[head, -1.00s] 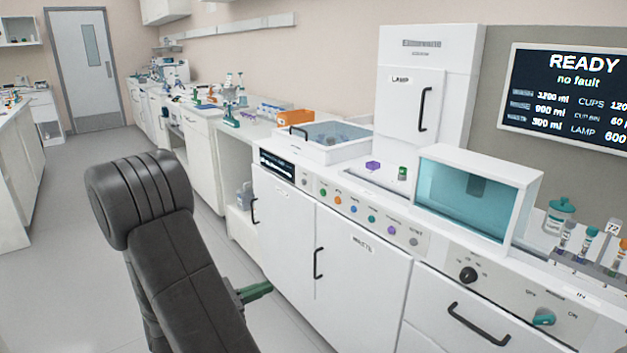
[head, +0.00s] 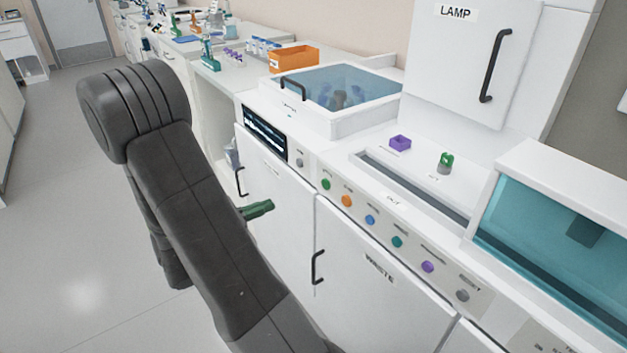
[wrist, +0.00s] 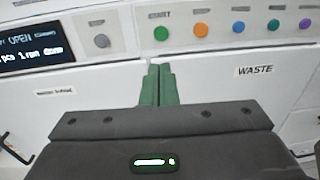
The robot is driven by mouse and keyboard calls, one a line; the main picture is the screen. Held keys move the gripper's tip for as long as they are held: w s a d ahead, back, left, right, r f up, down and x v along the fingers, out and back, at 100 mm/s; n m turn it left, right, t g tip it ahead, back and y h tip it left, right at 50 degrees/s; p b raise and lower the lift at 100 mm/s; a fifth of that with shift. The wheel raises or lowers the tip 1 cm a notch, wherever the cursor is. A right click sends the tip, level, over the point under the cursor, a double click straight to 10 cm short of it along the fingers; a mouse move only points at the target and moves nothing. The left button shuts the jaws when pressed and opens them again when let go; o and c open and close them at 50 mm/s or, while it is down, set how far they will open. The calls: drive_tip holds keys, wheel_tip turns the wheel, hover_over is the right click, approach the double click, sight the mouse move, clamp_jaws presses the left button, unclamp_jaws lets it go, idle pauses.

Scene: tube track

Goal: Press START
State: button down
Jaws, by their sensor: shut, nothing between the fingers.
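The START button is a round green button (wrist: 161,34) on the white panel in the wrist view, with a small label above it. It is also the green button (head: 326,184) in the head view, at the left of a row of coloured buttons. My gripper (wrist: 160,70) has its green fingers closed together and empty, pointing at the panel. In the wrist view the fingertips appear just below the green button. In the head view my gripper (head: 262,208) is in front of the cabinet doors, left of and lower than the button, apart from it.
Orange (wrist: 201,30), blue, teal and purple buttons lie right of the green one; a grey button (wrist: 101,41) and a dark display (wrist: 35,50) lie left. A WASTE door (head: 370,275) with a protruding handle (head: 317,267) is below. A glass-lidded box (head: 335,90) stands above.

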sight(324, 184)
idle(0.3)
drive_tip(key=x, duration=1.3)
drive_tip(key=shift+w+d+r, duration=0.1)
drive_tip(key=shift+w+d, duration=0.2)
drive_tip(key=shift+d, duration=0.15)
